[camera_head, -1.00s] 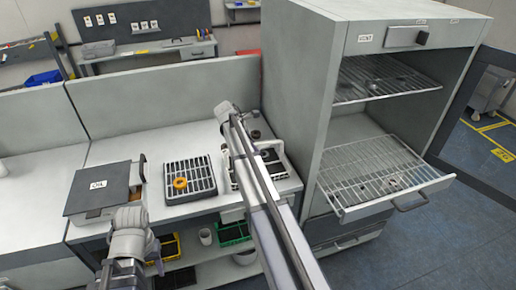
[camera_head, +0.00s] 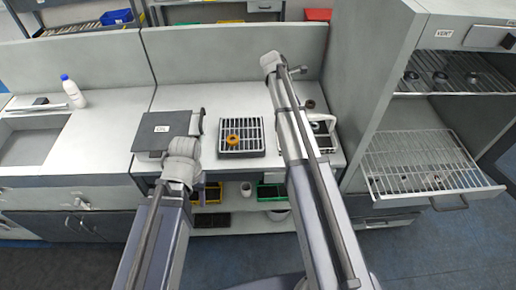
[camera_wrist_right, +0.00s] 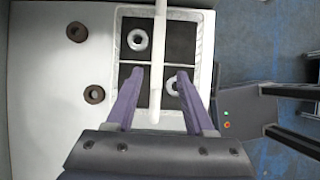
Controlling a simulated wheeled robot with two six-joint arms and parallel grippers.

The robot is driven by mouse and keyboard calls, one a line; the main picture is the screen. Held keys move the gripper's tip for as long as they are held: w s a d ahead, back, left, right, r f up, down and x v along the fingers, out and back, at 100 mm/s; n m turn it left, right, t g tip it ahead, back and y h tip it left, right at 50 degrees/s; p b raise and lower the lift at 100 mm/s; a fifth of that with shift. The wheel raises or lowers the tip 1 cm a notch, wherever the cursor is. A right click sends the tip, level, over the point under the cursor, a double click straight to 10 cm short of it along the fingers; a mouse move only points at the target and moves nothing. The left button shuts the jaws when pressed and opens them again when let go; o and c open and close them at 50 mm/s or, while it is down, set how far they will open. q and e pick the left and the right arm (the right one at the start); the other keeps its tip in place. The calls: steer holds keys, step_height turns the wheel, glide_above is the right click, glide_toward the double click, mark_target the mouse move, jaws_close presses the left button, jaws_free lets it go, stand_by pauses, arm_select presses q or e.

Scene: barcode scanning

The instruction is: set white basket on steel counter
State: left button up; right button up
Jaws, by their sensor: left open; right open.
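The white basket (camera_wrist_right: 204,70) stands on a pale surface in the right wrist view, with a dark inside, a white bar across its top and two metal rings in it. In the head view the basket (camera_head: 326,140) is partly hidden by my right arm. My right gripper (camera_wrist_right: 156,72) is open above it, with its purple fingers on either side of the bar; contact cannot be told. My left gripper (camera_head: 198,188) is open and mostly hidden by its wrist, low at the worktop's front edge. Pale grey worktop (camera_head: 225,98) and a sink counter (camera_head: 105,100) show; which is the steel counter is unclear.
An open cabinet with a pulled-out wire rack (camera_head: 415,160) stands right. A white bottle (camera_head: 73,95) stands by the sink.

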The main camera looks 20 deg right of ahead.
steer(key=s+a+f+m+y, duration=0.1)
steer(key=s+a+m, duration=0.4)
steer(key=s+a, duration=0.9)
steer(key=s+a+f+m+t+y, duration=0.1)
steer(key=s+a+m+y, duration=0.2)
steer(key=s+a, duration=1.1)
steer(key=a+m, duration=0.3)
steer(key=a, duration=0.1)
steer(key=shift+f, duration=0.35)
